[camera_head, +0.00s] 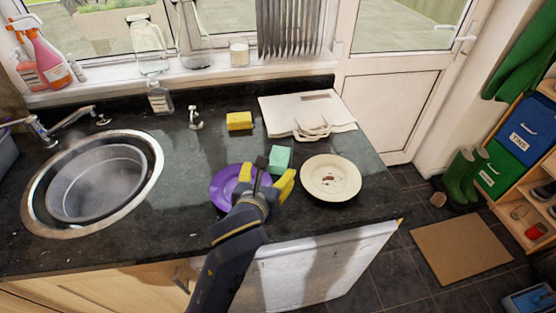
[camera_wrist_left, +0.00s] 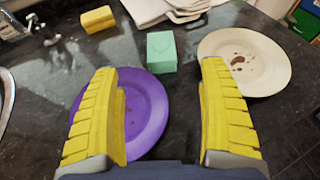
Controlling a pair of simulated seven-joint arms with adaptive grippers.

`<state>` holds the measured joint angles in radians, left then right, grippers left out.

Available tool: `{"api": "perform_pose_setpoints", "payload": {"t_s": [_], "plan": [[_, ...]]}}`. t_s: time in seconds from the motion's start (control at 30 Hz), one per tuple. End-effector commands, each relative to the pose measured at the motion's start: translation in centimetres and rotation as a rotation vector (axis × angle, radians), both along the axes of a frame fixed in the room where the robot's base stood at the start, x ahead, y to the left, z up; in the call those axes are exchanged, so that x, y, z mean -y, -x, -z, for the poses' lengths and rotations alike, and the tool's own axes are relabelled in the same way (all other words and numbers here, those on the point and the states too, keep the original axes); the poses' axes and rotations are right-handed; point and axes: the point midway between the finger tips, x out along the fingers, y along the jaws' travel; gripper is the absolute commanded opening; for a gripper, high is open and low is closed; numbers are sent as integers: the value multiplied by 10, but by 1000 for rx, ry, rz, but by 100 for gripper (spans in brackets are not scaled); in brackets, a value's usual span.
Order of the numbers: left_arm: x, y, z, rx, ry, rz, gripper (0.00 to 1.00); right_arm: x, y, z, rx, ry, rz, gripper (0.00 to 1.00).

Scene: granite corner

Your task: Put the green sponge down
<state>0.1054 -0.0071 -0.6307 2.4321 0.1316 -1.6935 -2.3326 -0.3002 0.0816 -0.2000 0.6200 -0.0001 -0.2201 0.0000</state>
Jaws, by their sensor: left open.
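The green sponge (camera_head: 280,158) rests on the dark granite worktop between the purple plate and the cream plate. In the left wrist view the green sponge (camera_wrist_left: 161,52) stands just beyond the fingertips, apart from them. My left gripper (camera_head: 266,176) has yellow fingers spread wide and nothing between them. In the left wrist view the left gripper (camera_wrist_left: 160,95) is over the purple plate (camera_wrist_left: 147,113), partly hiding it. The purple plate (camera_head: 226,190) also shows in the head view, left of the gripper. My right gripper is not in view.
A stained cream plate (camera_head: 330,178) lies to the right. A yellow sponge (camera_head: 239,121) and folded white cloth or board (camera_head: 307,114) lie behind. A sink with a metal bowl (camera_head: 97,184) is at left. The worktop's right edge drops to the floor.

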Motion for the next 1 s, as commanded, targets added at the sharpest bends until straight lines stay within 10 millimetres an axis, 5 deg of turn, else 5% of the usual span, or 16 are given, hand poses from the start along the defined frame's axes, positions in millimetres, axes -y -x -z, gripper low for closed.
{"api": "perform_pose_setpoints", "payload": {"t_s": [0.2, 0.7, 1.0], "plan": [[-2, 11, -6, -1, 1, 3, 78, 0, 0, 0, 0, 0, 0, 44], [14, -66, 27, -3, 0, 2, 78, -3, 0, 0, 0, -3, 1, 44], [19, -91, 37, -1, 2, 2, 78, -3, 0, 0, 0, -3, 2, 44]]}}
